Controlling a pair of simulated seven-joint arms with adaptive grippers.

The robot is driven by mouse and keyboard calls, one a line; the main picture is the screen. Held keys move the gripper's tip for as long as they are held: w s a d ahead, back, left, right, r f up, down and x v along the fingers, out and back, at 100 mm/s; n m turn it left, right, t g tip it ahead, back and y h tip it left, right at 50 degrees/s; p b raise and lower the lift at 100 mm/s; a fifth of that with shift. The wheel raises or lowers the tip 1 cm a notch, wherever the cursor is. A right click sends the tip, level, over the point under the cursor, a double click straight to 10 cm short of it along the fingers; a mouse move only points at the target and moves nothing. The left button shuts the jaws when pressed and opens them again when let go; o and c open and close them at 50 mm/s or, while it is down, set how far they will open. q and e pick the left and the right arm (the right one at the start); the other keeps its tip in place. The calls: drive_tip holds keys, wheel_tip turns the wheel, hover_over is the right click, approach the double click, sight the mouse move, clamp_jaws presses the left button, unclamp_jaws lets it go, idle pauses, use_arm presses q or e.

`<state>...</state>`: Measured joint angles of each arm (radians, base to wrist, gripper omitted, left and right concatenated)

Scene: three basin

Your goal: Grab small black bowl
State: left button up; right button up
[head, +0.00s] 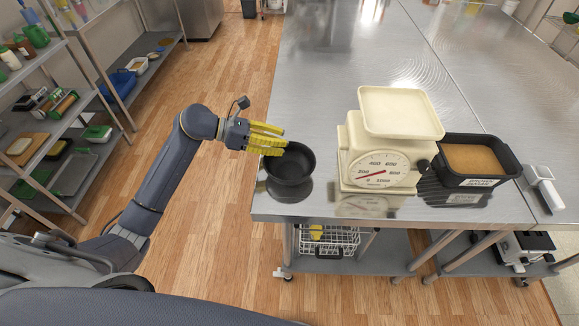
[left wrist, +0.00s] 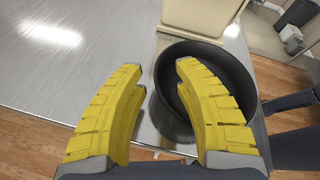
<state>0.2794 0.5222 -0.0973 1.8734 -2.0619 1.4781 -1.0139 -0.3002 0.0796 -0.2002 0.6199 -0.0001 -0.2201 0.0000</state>
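The small black bowl (head: 293,165) stands upright on the steel table near its left front corner, left of the scale. My left gripper (head: 284,138) reaches in from the left, its yellow fingers open at the bowl's left back rim. In the left wrist view the bowl (left wrist: 228,72) is right of centre, and its near rim lies between the open fingers (left wrist: 160,67). One finger appears over the bowl's inside and the other outside it. I cannot tell whether either finger touches the bowl. My right gripper is out of view.
A cream kitchen scale (head: 378,168) stands right of the bowl, with a black bin of brown sugar (head: 482,183) beyond it. A white scoop (head: 543,185) lies at the right. The steel table (head: 330,60) is clear behind the bowl. Shelves (head: 70,130) stand at the left.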

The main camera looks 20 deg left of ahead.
use_arm(q)
drive_tip(key=shift+x, duration=1.45)
drive_tip(key=shift+c, duration=0.2)
clamp_jaws()
